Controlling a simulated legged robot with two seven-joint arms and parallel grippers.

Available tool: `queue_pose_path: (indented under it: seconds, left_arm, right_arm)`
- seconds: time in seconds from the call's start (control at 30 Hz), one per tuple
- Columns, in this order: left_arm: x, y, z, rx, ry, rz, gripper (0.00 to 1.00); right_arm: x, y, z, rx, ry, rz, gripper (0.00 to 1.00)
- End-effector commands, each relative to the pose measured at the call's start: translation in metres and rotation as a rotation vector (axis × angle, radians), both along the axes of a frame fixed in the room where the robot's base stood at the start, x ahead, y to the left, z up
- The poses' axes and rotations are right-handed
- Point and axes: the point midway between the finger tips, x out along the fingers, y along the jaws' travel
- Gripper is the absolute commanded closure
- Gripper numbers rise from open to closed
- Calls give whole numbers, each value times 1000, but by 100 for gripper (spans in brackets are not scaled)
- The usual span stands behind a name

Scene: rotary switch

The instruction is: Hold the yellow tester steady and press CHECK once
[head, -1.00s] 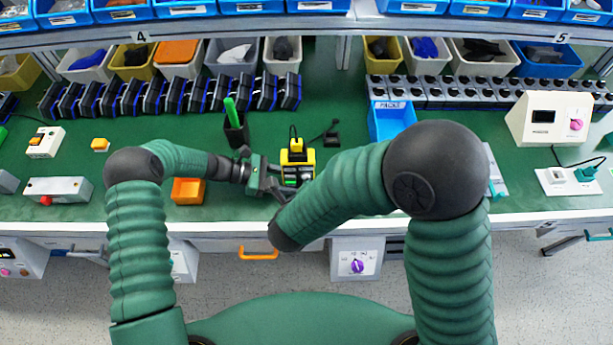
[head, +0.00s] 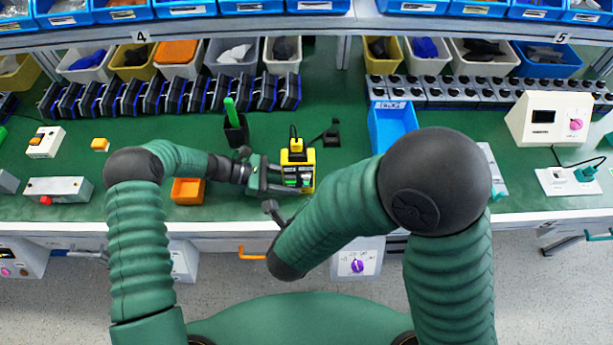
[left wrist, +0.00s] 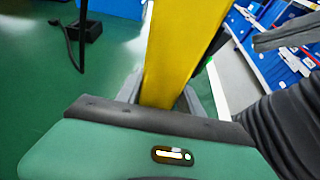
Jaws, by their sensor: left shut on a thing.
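The yellow tester (head: 297,157) stands upright on the green bench, with a dark face and a small green patch on it. A cable rises from its top. My left gripper (head: 280,180) is shut on the tester from its left side. In the left wrist view the yellow body of the tester (left wrist: 175,50) fills the space between the fingers. My right gripper (head: 271,206) is just below and left of the tester, apart from it, mostly hidden behind my right forearm. Its jaws cannot be made out. The CHECK button is too small to read.
A blue tray (head: 391,125) is at the right. The bench's front edge is close to the tester.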

Motion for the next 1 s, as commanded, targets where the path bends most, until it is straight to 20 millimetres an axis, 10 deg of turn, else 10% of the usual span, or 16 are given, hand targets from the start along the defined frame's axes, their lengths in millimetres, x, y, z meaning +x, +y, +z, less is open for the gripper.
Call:
queue_pose_path:
  seconds: [0.17, 0.2, 0.4, 0.77, 1.0]
  left_arm:
    - [0, 0, 0, 0, 0, 0, 99]
    - [0, 0, 0, 0, 0, 0, 55]
    - [0, 0, 0, 0, 0, 0, 31]
    - [1, 6, 3, 0, -1, 2, 31]
    - [2, 57, 23, 1, -2, 5, 31]
  right_arm:
    - [0, 0, 0, 0, 0, 0, 100]
    - [0, 0, 0, 0, 0, 0, 100]
    - [0, 0, 0, 0, 0, 0, 100]
    - [0, 0, 0, 0, 0, 0, 100]
    - [0, 0, 0, 0, 0, 0, 100]
